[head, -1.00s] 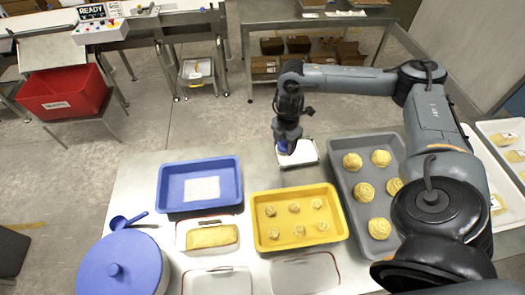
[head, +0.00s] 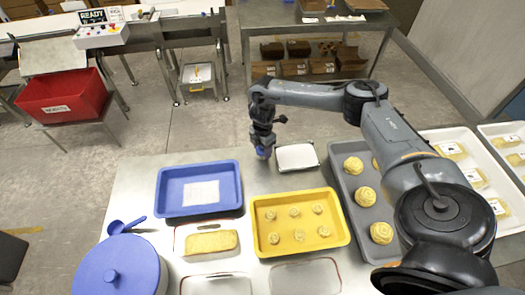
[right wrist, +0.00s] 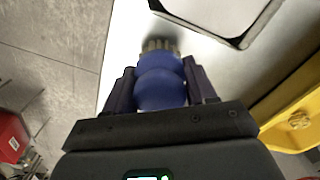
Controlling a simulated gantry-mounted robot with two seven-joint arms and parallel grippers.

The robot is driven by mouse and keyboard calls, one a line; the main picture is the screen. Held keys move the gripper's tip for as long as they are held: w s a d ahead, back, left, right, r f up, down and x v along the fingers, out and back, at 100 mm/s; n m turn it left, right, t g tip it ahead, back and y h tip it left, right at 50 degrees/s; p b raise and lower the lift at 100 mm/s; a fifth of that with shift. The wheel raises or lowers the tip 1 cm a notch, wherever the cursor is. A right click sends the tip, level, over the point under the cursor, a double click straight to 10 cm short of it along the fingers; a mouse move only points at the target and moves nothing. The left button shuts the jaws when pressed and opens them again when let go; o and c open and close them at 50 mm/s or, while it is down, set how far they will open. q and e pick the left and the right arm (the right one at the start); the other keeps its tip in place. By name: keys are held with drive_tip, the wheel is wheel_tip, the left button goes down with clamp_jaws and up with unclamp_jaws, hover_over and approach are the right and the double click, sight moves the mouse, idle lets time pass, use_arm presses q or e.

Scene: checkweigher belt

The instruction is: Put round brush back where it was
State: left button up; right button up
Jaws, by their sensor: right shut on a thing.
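The round brush (right wrist: 161,82) has a blue knobbed body with pale bristles pointing away from my wrist. My right gripper (right wrist: 162,90) is shut on its blue body, with one dark finger on each side. In the head view the brush (head: 263,152) shows as a small blue piece under my right gripper (head: 263,143), near the table's back edge. The bristle tips are close to the steel table top; whether they touch it I cannot tell. A white tray (head: 297,157) lies just right of the brush. My left gripper is not in view.
A blue tray (head: 165,190), a yellow tray (head: 342,232) with several dough pieces and a grey tray (head: 350,203) with rolls stand around. A blue lidded pot (head: 120,265) and blue scoop (head: 125,223) are at left. Bare table (head: 140,185) shows at the back left.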

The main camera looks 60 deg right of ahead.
drive_tip(key=shift+f, duration=0.8)
drive_tip(key=shift+f, duration=0.15)
drive_tip(key=o, duration=0.9)
drive_tip(key=shift+o, duration=0.2)
wheel_tip(320, 180, up, 11)
drive_tip(key=p, duration=0.2)
drive_tip(key=shift+p, duration=0.4)
drive_tip(key=shift+r+p, duration=0.35)
drive_tip(key=shift+r, duration=0.35)
